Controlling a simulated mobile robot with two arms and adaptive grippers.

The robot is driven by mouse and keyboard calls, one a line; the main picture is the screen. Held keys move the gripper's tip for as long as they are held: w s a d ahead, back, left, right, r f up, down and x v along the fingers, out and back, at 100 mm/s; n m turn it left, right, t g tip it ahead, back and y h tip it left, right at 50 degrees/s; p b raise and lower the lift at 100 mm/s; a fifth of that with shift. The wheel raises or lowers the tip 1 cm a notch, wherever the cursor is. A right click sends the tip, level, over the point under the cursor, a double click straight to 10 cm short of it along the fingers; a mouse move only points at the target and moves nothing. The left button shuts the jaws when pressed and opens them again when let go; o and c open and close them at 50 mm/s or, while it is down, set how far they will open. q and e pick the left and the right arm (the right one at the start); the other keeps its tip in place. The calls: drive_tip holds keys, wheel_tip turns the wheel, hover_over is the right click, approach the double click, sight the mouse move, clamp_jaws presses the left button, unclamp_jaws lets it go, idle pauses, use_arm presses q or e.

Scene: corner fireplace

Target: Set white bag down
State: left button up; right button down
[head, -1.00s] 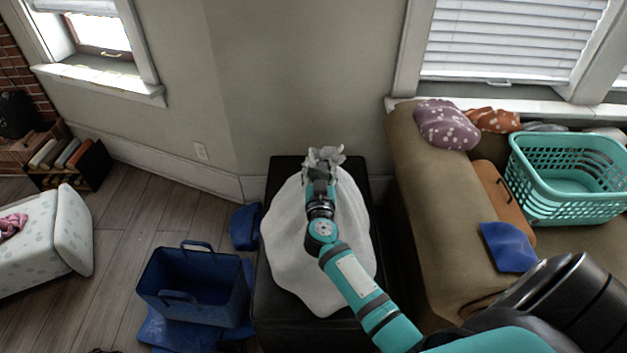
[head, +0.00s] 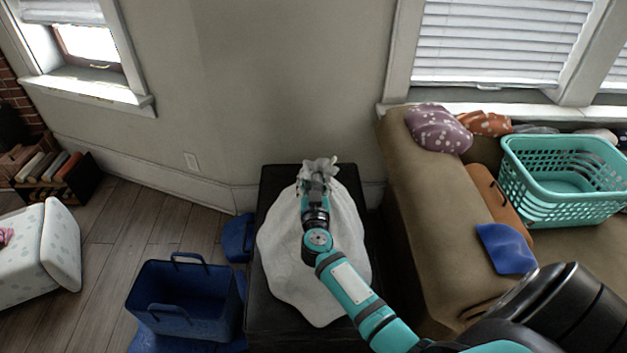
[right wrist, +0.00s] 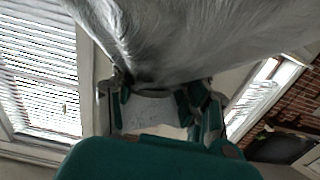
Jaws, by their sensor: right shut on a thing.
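The white bag (head: 283,262) is a large rounded bag with a gathered top. In the head view it sits over the black ottoman-like block (head: 270,184), and I cannot tell whether it rests its weight there. My right gripper (head: 318,180) is shut on the bag's gathered neck at the top. In the right wrist view the bag (right wrist: 210,35) fills the upper part, close to the gripper (right wrist: 155,85). My right arm hides the middle of the bag. My left gripper is not in view.
A blue open bin (head: 185,300) stands on the floor at left. A brown sofa (head: 425,200) is close on the right, with a teal basket (head: 565,190), a blue cloth (head: 506,248) and a spotted purple cloth (head: 438,128). The wall is just behind.

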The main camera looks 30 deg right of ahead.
drive_tip(key=shift+r, duration=0.15)
drive_tip(key=c, duration=0.7)
unclamp_jaws()
drive_tip(key=shift+s, duration=0.1)
drive_tip(key=p+v, duration=0.1)
drive_tip(key=v, duration=1.1)
drive_tip(key=shift+p, duration=0.3)
